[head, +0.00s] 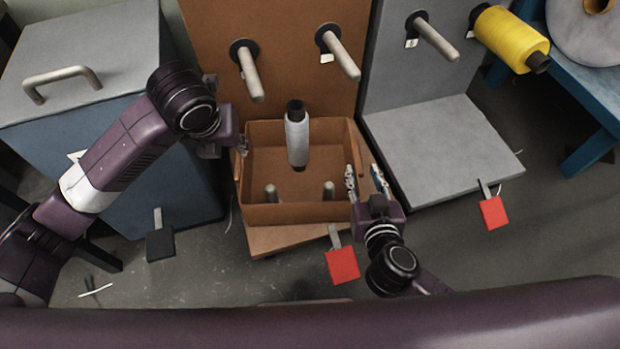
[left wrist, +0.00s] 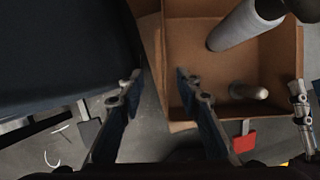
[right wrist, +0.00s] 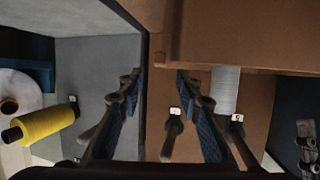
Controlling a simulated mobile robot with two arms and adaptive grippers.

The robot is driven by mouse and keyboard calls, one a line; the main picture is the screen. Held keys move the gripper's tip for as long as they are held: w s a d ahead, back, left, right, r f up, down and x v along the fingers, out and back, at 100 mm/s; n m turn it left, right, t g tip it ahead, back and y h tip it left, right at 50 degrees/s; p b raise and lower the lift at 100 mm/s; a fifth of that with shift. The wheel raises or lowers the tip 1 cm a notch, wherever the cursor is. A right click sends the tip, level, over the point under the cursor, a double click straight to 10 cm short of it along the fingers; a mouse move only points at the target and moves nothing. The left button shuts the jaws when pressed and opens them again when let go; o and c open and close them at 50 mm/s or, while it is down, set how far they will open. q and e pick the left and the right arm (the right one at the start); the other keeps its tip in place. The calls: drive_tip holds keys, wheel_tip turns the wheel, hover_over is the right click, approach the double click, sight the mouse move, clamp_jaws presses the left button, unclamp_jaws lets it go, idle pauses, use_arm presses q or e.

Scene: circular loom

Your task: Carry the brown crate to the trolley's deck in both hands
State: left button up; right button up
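The brown crate (head: 290,213) is an open-topped box in the middle of the head view, level on a brown deck (head: 285,238). A white spool (head: 297,140) with a dark end shows over its inside; I cannot tell what holds it up. Two pale pegs (head: 328,190) show inside the crate. My left gripper (left wrist: 158,82) is open at the left wall, one finger outside, the other over the inside. My right gripper (head: 367,178) is open at the right wall, its fingers apart around it. A grey deck (head: 445,145) lies to the right; which deck is the trolley's is unclear.
A blue bin with a grey handled lid (head: 75,65) stands close on the left. Brown and grey upright panels with pegs (head: 342,55) rise behind. A yellow spool (head: 510,40) sits at the upper right. Red pedal-like plates (head: 342,265) stick out low in front.

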drive_tip(key=shift+v, duration=1.75)
